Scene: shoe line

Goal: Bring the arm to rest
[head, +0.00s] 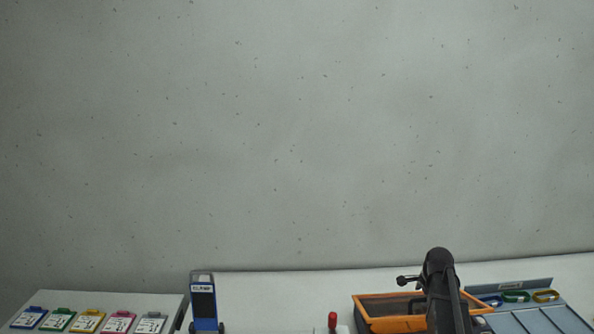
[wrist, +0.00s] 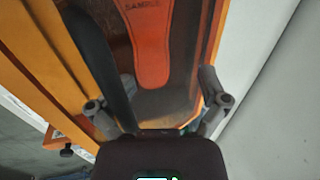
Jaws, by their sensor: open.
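My gripper (wrist: 160,108) shows in the wrist view with its two fingers spread wide apart and nothing between them. It is over the orange-rimmed tray (wrist: 42,52). In the tray lies an orange sole-shaped piece (wrist: 148,45) marked "SAMPLE", beyond the fingertips. A long dark piece (wrist: 98,55) lies to its left, close to the left finger; I cannot tell if they touch. In the head view my dark arm stands in front of the orange tray (head: 372,326), and the fingers cannot be made out there.
A grey compartment tray (head: 540,320) with several coloured bands is at the right. A blue upright device (head: 203,305) and a red-topped object (head: 332,320) stand to the left of the orange tray. Several coloured cards (head: 88,320) lie at far left. A plain wall rises behind.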

